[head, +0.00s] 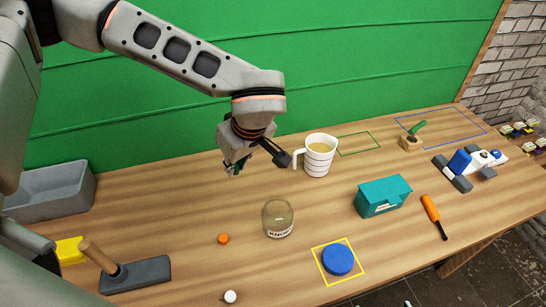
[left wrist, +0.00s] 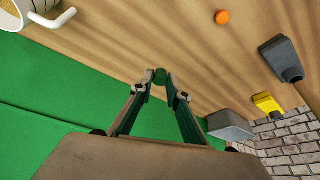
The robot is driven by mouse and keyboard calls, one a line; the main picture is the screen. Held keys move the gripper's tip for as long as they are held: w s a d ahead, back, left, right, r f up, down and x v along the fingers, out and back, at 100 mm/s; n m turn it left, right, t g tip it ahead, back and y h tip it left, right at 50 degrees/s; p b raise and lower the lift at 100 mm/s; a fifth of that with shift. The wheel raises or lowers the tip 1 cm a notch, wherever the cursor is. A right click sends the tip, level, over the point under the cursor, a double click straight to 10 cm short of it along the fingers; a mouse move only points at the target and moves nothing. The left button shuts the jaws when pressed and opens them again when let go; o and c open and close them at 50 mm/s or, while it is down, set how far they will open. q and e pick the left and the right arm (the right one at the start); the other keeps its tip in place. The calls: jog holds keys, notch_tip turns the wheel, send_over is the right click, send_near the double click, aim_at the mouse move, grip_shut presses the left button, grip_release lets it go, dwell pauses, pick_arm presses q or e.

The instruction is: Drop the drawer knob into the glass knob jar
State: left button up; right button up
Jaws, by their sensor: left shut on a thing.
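My left gripper (head: 252,163) is above the table, behind the glass jar and left of the striped mug. In the left wrist view its fingertips (left wrist: 161,82) are closed on a small round dark green drawer knob (left wrist: 160,75). In the head view the fingers largely hide the knob. The glass knob jar (head: 278,219) stands upright on the table, with a label on its front. The held knob is apart from the jar. My right gripper is not in view.
The white mug (head: 319,156) stands close right of my left gripper. An orange knob (head: 223,238) and a white knob (head: 230,296) lie left of the jar. A grey bin (head: 50,192) is far left.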

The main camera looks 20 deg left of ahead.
pick_arm(q)
jog(key=s+d+r+n+g+h+p, duration=0.1)
jog(key=s+d+r+n+g+p, duration=0.25)
jog(key=n, duration=0.55)
jog(key=s+d+r+n+g+p, duration=0.1)
jog(key=s+d+r+n+g, duration=0.2)
jog(key=d+n, duration=0.45)
jog(key=shift+n+t, duration=0.25)
jog(key=shift+n, duration=0.1)
jog(key=f+b, duration=0.1)
jog(key=w+f+b, duration=0.1)
jog(key=f, duration=0.1)
jog(key=f+b, duration=0.1)
jog(key=shift+w+a+f, duration=0.15)
jog(key=shift+w+f, duration=0.15)
jog(key=shift+f, duration=0.1)
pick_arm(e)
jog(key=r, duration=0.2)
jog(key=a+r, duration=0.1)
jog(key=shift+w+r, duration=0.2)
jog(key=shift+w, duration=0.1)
pick_arm(q)
jog(key=o, duration=0.8)
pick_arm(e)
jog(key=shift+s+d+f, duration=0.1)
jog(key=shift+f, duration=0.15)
pick_arm(q)
jog(key=shift+r, duration=0.1)
